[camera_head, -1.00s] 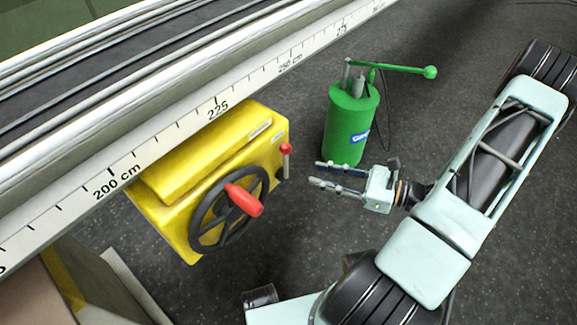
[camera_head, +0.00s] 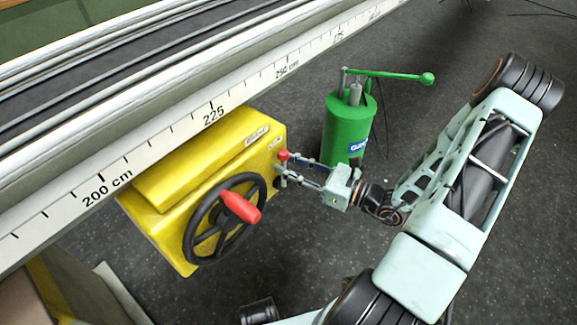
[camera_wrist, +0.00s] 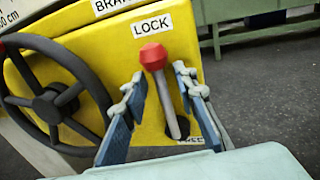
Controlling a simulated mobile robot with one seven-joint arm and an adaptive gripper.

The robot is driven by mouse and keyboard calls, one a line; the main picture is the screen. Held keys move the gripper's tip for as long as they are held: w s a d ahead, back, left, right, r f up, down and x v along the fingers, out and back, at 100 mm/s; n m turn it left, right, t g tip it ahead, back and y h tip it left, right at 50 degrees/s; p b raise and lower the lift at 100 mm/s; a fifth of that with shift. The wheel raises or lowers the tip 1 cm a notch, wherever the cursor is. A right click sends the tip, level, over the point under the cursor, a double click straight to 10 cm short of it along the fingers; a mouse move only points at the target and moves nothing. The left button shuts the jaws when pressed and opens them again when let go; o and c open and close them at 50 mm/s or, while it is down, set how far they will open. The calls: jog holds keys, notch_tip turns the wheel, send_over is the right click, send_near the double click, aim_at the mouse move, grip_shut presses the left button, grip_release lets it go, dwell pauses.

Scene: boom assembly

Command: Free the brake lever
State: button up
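The brake lever (camera_wrist: 164,88) is a grey rod with a red knob on a yellow box (camera_wrist: 85,45). In the wrist view it stands up in a slot, its knob just under a label reading LOCK (camera_wrist: 150,28). A lower label is mostly hidden. My gripper (camera_wrist: 158,88) is open, its two blue-padded fingers on either side of the lever, with gaps showing beside the rod. In the head view the red knob (camera_head: 283,155) shows at the fingertips of my gripper (camera_head: 285,167), at the box's right edge.
A black handwheel (camera_head: 222,222) with a red handle (camera_head: 240,207) is on the box, left of the lever. A green pump canister (camera_head: 347,128) with a long handle stands behind my gripper. A rail with a ruler (camera_head: 160,148) runs above the box.

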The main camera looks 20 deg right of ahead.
jog(key=shift+a, duration=0.1)
grip_shut()
jog(key=shift+w, duration=0.1)
dwell(0.5)
jog(key=w+d+f+m+t+p, duration=0.1)
jog(key=w+d+f+m, duration=0.4)
jog(key=m, duration=0.9)
jog(key=shift+d+f+t+p, duration=0.4)
jog(key=shift+d+f+t, duration=0.1)
jog(key=shift+d+t, duration=0.45)
jog(key=shift+d, duration=0.1)
grip_release()
